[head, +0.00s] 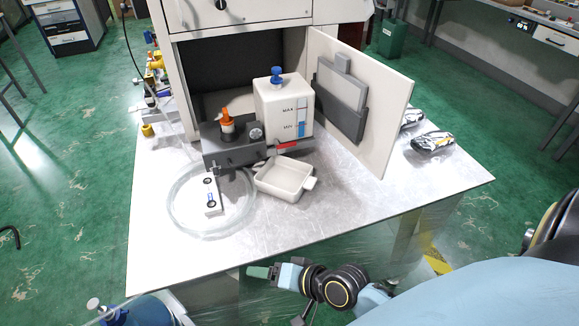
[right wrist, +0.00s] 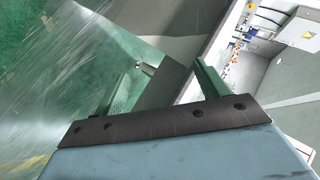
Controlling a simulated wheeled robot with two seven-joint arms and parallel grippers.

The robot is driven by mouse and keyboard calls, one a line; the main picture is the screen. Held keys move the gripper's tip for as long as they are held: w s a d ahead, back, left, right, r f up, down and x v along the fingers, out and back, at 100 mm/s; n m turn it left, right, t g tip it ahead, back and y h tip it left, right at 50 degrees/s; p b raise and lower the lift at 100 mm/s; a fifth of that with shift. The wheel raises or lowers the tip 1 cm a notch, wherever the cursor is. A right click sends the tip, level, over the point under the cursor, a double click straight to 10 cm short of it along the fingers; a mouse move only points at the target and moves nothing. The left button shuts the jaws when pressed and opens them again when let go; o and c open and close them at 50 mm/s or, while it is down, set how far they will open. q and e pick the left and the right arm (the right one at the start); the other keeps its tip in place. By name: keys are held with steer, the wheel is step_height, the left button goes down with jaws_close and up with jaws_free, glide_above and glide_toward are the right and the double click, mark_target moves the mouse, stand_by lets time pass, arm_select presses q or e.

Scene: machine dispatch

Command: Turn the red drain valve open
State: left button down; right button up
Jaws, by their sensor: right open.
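The red drain valve (head: 288,145) shows as a small red piece low on the front of the white tank (head: 283,108) with the blue cap. A white tray (head: 284,177) sits on the table just in front of and below the valve. My right gripper (head: 261,271) is in front of the table's near edge, apart from the valve. In the right wrist view its green fingers (right wrist: 165,66) are spread and empty. My left gripper is not in view.
A coiled clear hose (head: 175,214) lies left of the tray, around a small white block (head: 212,195). The open cabinet door (head: 357,108) stands to the right of the tank. Wrapped silver packets (head: 432,142) lie beyond it. The front right of the table is clear.

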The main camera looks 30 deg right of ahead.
steer(key=w+a+r+m+t+y, duration=0.1)
steer(key=w+r+m+t+y, duration=0.15)
steer(key=r, duration=0.45)
steer(key=w+r+m+t+y, duration=0.1)
steer(key=r+m+t, duration=0.1)
steer(key=r+m, duration=0.35)
steer(key=m+t+h, duration=0.4)
steer(key=m+h, duration=1)
steer(key=m, duration=1)
glide_toward(287, 145)
steer(key=shift+g, duration=0.25)
steer(key=b+x, duration=0.1)
steer(key=x, duration=0.5)
steer(key=shift+w+d+r+b, duration=0.1)
steer(key=shift+w+d+b, duration=0.05)
steer(key=shift+w+b, duration=0.15)
steer(key=shift+w+d, duration=0.15)
steer(key=shift+w, duration=0.55)
